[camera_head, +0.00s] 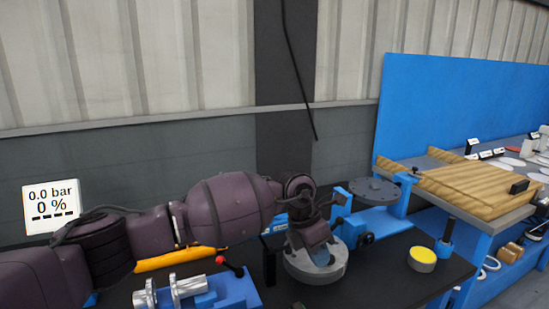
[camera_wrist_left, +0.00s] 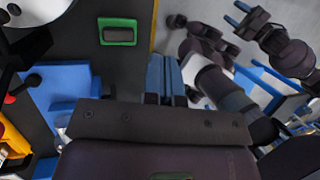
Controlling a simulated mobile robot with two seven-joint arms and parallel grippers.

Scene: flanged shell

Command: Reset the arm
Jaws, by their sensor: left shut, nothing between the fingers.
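My left arm reaches in from the left in the head view. Its gripper (camera_head: 321,256) points down in front of a pale grey round flanged part (camera_head: 302,272) on the dark bench, partly covering it. In the left wrist view the blue fingers of this gripper (camera_wrist_left: 166,75) are together with nothing between them, seen over the bench edge. My right arm shows at the right of the left wrist view. Its gripper (camera_wrist_left: 239,14) has two blue fingers standing apart and looks empty.
A blue fixture (camera_head: 225,293) with metal cylinders stands at the front of the bench. A grey disc (camera_head: 375,190) sits on a blue stand behind. A yellow-topped round piece (camera_head: 422,259) lies to the right. A wooden-topped blue table (camera_head: 470,187) stands at right.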

